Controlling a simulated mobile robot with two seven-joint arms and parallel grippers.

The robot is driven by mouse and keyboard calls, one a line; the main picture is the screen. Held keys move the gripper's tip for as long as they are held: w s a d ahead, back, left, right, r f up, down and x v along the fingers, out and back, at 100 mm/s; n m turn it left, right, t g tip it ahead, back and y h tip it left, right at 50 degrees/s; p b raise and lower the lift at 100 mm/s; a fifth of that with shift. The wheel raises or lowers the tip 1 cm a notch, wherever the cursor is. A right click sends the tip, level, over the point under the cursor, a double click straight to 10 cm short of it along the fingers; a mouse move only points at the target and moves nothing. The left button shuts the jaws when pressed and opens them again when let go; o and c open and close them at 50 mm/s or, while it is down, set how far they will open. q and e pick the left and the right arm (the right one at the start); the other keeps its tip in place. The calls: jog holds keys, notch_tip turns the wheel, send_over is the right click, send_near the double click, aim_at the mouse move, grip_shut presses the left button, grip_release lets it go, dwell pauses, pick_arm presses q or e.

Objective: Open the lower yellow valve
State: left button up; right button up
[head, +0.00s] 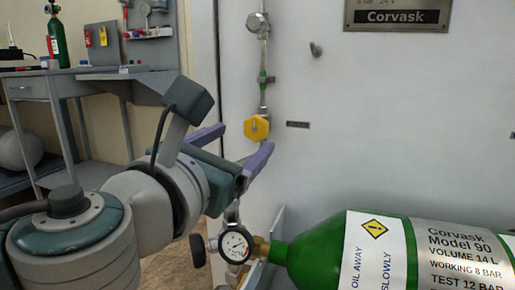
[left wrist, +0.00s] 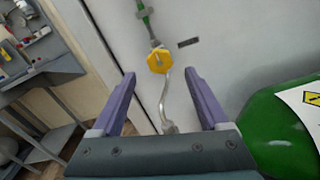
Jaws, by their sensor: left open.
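The lower yellow valve (head: 256,127) is a yellow knob on the thin vertical pipe on the white panel. It also shows in the left wrist view (left wrist: 160,60), beyond and between my fingertips. In the left wrist view the gap between the fingers (left wrist: 160,78) is empty. I cannot tell whether a finger touches the valve. My right gripper is not in view.
A green and white oxygen cylinder (head: 330,250) lies at the lower right, close to my left gripper. A pressure gauge (head: 236,247) is just below the gripper. A grey workbench (head: 90,80) with a small green bottle (head: 57,38) stands at the left.

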aim_at(254, 131)
pick_arm(q)
jog(key=b+x, duration=0.1)
jog(key=x, duration=0.3)
jog(key=shift+w+b, duration=0.2)
jog(key=shift+b, duration=0.1)
grip_shut()
dwell(0.4)
